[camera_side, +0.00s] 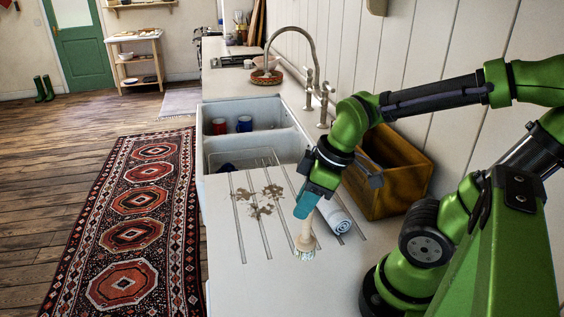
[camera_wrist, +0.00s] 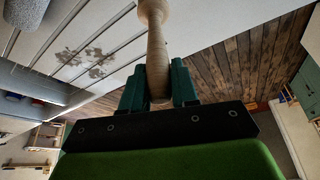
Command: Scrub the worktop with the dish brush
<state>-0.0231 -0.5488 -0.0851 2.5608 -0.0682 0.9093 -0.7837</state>
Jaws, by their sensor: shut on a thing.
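The dish brush (camera_side: 304,240) has a pale wooden handle, and its bristle head points down at the worktop (camera_side: 244,283). My gripper (camera_side: 308,207) is shut on the handle. In the wrist view the brush handle (camera_wrist: 156,50) stands between the two teal fingers of my gripper (camera_wrist: 159,85). In the side view the bristles are at or just above the worktop surface; I cannot tell if they touch. Brownish dirt marks (camera_side: 262,210) lie on the grooved part of the worktop, left of the brush. They also show in the wrist view (camera_wrist: 92,60).
A rolled cloth (camera_side: 336,215) lies just right of the brush. A wooden crate (camera_side: 399,185) stands behind it against the wall. The double sink (camera_side: 203,140) with a red mug (camera_side: 219,126) and a blue mug (camera_side: 244,123) lies beyond. The front worktop is clear.

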